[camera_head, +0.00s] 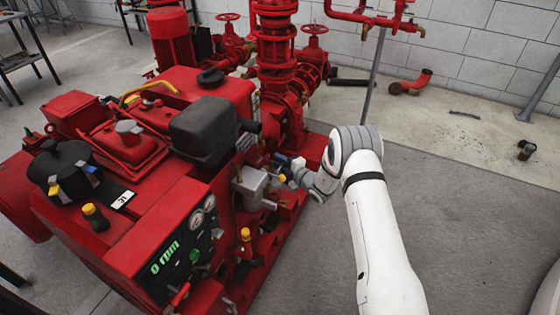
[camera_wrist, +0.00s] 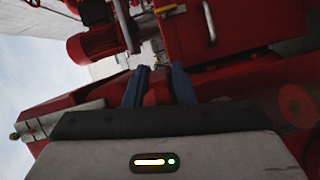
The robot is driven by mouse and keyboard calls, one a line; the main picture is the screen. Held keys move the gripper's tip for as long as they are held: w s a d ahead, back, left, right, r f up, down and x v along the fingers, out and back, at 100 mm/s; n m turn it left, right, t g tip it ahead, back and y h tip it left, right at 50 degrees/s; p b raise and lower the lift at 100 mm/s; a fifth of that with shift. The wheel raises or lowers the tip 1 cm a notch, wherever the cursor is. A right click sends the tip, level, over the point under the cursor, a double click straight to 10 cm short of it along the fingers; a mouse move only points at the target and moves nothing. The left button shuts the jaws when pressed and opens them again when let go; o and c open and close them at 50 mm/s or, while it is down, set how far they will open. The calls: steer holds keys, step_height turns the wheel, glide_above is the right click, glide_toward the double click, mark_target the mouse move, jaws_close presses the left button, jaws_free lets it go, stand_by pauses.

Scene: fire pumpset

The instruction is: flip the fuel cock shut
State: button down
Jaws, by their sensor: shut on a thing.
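My gripper (camera_head: 284,168) is at the end of my white arm, low on the near right side of the red pumpset (camera_head: 148,237).
A control panel (camera_head: 175,262) reading 0 rpm is on the machine's near end. Red vertical piping (camera_head: 274,60) rises behind my gripper.

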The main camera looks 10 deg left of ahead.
stand_by(0.3)
steer(key=c, duration=1.2)
jaws_free()
steer(key=shift+c, duration=0.2)
steer(key=shift+d, duration=0.1)
steer(key=p+v, duration=0.1)
steer(key=v, duration=0.6)
steer(key=shift+s+d+p, duration=0.2)
steer(key=shift+d+p, duration=0.05)
steer(key=shift+p, duration=0.05)
steer(key=shift+f, duration=0.1)
